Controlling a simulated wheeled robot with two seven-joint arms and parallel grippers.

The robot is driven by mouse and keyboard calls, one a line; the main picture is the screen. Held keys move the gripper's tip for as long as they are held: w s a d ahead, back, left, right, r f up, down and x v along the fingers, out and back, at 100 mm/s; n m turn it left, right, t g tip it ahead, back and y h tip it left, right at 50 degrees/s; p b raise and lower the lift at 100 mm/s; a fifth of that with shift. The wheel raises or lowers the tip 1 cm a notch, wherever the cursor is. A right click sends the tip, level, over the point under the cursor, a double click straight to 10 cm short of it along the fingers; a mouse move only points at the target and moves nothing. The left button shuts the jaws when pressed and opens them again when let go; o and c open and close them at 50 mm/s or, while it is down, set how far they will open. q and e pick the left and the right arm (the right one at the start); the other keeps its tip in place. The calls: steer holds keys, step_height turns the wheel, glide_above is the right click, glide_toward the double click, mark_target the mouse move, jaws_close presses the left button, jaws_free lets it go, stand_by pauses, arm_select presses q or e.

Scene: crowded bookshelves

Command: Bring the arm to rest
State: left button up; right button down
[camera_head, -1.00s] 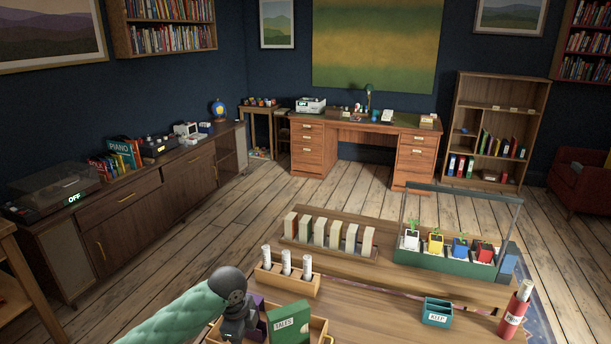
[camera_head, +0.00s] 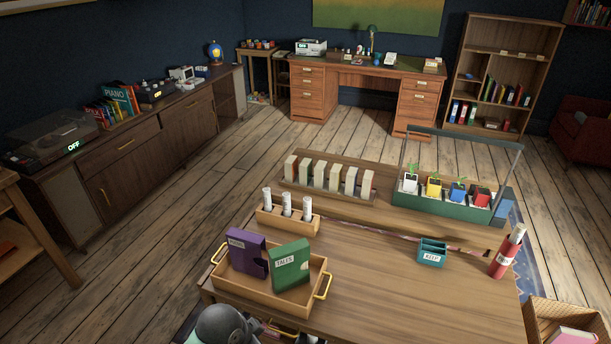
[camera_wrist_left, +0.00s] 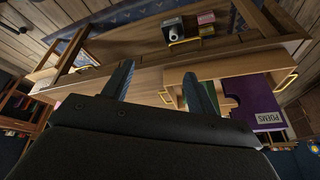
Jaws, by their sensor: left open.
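My left arm shows in the head view only as a dark grey rounded wrist part (camera_head: 225,325) at the bottom edge, in front of the wooden tray's (camera_head: 222,283) near side. In the left wrist view, my left gripper (camera_wrist_left: 160,88) has its two dark fingers spread apart with nothing between them. The purple POEMS box (camera_wrist_left: 262,105) lies beyond the right finger in that view. In the head view the purple box (camera_head: 240,252) and the green TALES box (camera_head: 290,266) stand in the tray, apart from my arm. My right gripper is not in view.
The low table (camera_head: 385,290) has bare room right of the tray. It bears a teal KEEP holder (camera_head: 432,257), a red cylinder (camera_head: 505,255), a rack of white rolls (camera_head: 280,222), a row of books (camera_head: 330,178) and a green planter (camera_head: 440,205).

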arm_select(q)
steer(key=s+a+f+n+y, duration=0.2)
steer(key=s+a+n, duration=0.65)
steer(key=s, duration=0.45)
steer(key=s+a+f+b+x, duration=0.1)
steer(key=s+x, duration=0.2)
steer(key=x, duration=0.9)
steer(key=s+a+f+x, duration=0.1)
steer(key=s+x, duration=0.2)
steer(key=x, duration=1)
steer(key=s+f, duration=0.4)
steer(key=f, duration=0.8)
steer(key=s+d+f+g, duration=0.1)
steer(key=s+f, duration=0.2)
steer(key=f, duration=0.8)
steer(key=shift+s+f+b, duration=0.35)
steer(key=shift+s+b, duration=0.05)
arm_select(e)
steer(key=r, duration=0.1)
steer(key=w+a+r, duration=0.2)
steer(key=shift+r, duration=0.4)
arm_select(q)
steer(key=shift+m, duration=0.25)
